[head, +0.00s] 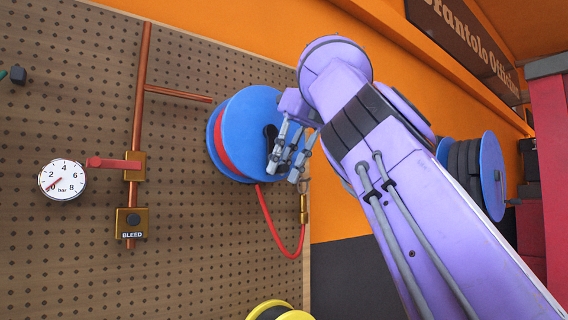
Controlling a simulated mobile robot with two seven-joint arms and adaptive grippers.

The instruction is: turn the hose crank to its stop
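A blue hose reel (245,115) wound with red hose (223,145) is mounted on the pegboard, left of my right arm. A dark part (270,132) shows on the reel's face, possibly the hub or crank arm. My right gripper (285,172) is in front of the reel's right side, its grey fingers pointing down and left beside the dark part. The fingertips look a little apart, but I cannot tell whether the crank's knob is between them. The fingers and my purple arm hide part of the reel face. My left gripper is out of view.
The red hose loops down to a brass fitting (304,208). Left of the reel are a copper pipe (139,110), a red valve lever (110,163), a pressure gauge (62,180) near zero and a BLEED block (131,223). Another blue reel (490,175) stands right; a yellow-rimmed reel (280,312) is below.

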